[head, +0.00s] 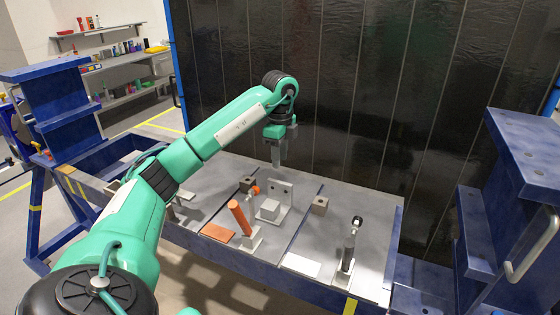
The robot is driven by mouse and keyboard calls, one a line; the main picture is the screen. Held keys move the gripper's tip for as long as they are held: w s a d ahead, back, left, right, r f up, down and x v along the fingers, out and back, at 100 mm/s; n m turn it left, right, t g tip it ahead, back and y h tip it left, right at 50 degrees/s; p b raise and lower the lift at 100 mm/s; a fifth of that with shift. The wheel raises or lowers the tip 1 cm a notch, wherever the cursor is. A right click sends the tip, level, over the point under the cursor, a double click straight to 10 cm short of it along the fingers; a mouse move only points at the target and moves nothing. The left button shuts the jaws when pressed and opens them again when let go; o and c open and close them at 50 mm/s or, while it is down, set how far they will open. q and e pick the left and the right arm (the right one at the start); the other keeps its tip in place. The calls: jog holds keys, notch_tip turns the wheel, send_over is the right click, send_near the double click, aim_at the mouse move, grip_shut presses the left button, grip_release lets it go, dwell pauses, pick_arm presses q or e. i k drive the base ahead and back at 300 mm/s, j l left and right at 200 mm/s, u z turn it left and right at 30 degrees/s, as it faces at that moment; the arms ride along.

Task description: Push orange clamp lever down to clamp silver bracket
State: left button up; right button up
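The orange clamp lever (240,217) stands raised and slightly tilted near the middle of the grey jig table, on a small light base. An orange knob (256,190) shows just behind it. The silver bracket (281,191), an upright plate with holes, stands to the right of the lever, with a pale block (269,210) in front of it. My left gripper (276,162) points down above and behind the bracket, apart from the lever. Its fingers show as one narrow grey shape, so their opening cannot be made out. My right gripper is not in view.
Another clamp with a dark lever (352,240) stands at the right of the table. Small brown blocks (319,206) and an orange plate (217,233) sit on the table (374,213). Blue frame posts (522,150) rise at both sides, and a dark curtain (350,80) hangs behind.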

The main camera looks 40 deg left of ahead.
aim_at(233, 205)
jog(key=k, duration=1.5)
